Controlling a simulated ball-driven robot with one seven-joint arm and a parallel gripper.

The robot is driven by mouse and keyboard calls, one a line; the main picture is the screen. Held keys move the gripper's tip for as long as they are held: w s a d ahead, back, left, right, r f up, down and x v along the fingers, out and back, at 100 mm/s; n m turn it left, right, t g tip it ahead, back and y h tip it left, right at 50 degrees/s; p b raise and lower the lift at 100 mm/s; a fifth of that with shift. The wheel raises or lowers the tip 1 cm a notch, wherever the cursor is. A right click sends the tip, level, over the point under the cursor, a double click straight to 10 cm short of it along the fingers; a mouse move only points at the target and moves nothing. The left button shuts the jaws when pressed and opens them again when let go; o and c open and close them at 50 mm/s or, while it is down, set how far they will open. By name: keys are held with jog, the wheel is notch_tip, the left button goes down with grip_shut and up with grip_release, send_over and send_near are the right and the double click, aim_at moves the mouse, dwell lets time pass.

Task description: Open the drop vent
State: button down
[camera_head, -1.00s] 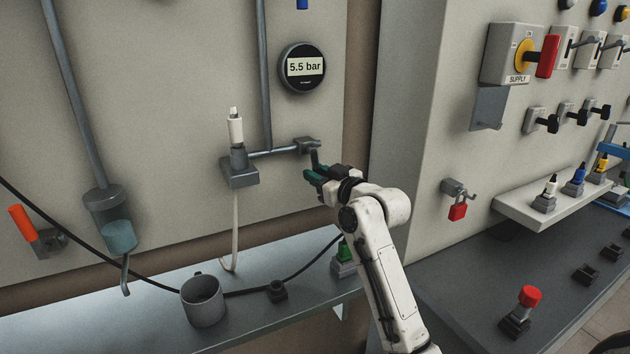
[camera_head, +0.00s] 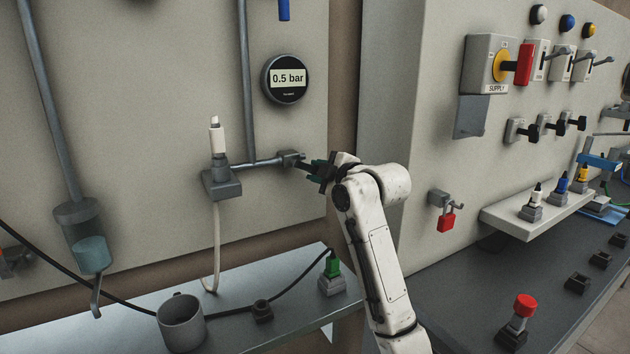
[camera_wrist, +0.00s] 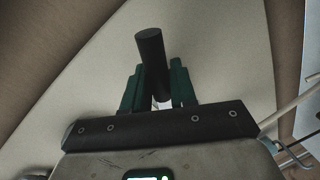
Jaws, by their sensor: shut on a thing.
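A grey vent valve (camera_head: 291,158) sits at the right end of a short horizontal pipe (camera_head: 258,163) on the left panel. Its dark lever handle (camera_wrist: 151,55) stands between my green fingers in the wrist view. My gripper (camera_head: 311,167) is shut on this handle, just right of the valve body, and it also shows in the wrist view (camera_wrist: 158,82). The lever points out to the right in the head view, partly hidden by my fingers. The round pressure gauge (camera_head: 287,78) above reads 0.5 bar.
A white-topped fitting (camera_head: 218,138) stands left of the valve, with a hose below. A grey mug (camera_head: 181,322) and a green plug (camera_head: 332,264) are on the shelf (camera_head: 245,300). The side panel (camera_head: 400,130) stands close right of my arm.

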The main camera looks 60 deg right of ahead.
jog(key=n, duration=0.1)
jog(key=r+n, duration=0.1)
jog(key=n, duration=0.1)
jog(key=r+n+g+h, duration=0.1)
jog(key=shift+s+d+r, duration=0.15)
jog(key=shift+d+r, duration=0.1)
jog(key=shift+n, duration=0.3)
dwell(0.3)
jog(key=c, duration=1)
grip_release()
jog(key=shift+c, duration=0.2)
jog(key=shift+r, duration=0.1)
jog(key=b+v, duration=0.1)
jog(key=v, duration=0.9)
jog(key=shift+s+a, duration=0.25)
jog(key=shift+s, duration=0.1)
